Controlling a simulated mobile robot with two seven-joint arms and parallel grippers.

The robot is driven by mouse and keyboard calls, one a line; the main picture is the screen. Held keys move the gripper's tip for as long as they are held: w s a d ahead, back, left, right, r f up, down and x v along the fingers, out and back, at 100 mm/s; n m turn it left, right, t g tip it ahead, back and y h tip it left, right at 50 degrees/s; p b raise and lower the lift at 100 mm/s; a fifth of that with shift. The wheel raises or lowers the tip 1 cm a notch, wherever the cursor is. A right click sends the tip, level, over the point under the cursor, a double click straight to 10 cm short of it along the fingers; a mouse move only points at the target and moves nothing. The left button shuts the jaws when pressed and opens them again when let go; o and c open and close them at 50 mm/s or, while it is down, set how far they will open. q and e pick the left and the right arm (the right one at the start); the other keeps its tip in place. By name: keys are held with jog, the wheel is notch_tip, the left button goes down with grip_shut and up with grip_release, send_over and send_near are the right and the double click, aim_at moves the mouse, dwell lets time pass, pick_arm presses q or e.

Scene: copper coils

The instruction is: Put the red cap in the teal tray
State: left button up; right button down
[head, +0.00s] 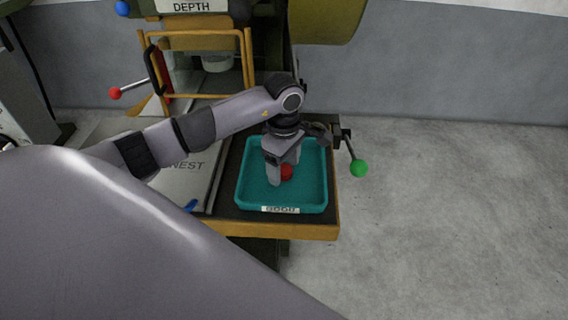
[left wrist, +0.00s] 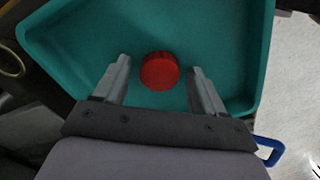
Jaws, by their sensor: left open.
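The red cap (head: 287,172) lies inside the teal tray (head: 313,190), partly hidden in the head view by my left gripper. In the left wrist view the round, ridged red cap (left wrist: 160,71) shows whole, with the floor of the teal tray (left wrist: 215,40) around it. My left gripper (head: 279,178) is over the tray. Its two fingers are apart, one on each side of the cap in the left wrist view (left wrist: 158,75), with a clear gap to it on both sides. My right gripper does not show.
The tray stands on a dark table with a wooden front edge (head: 290,230). A green-knobbed lever (head: 359,168) sticks out to the right of the table. An orange frame (head: 247,65) stands behind on the left. A grey plate (head: 185,185) lies left of the tray.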

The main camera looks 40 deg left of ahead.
aim_at(284, 169)
pick_arm(q)
jog(key=shift+r, duration=0.3)
notch_tip(284, 169, up, 12)
jog(key=shift+f, duration=0.15)
dwell(0.4)
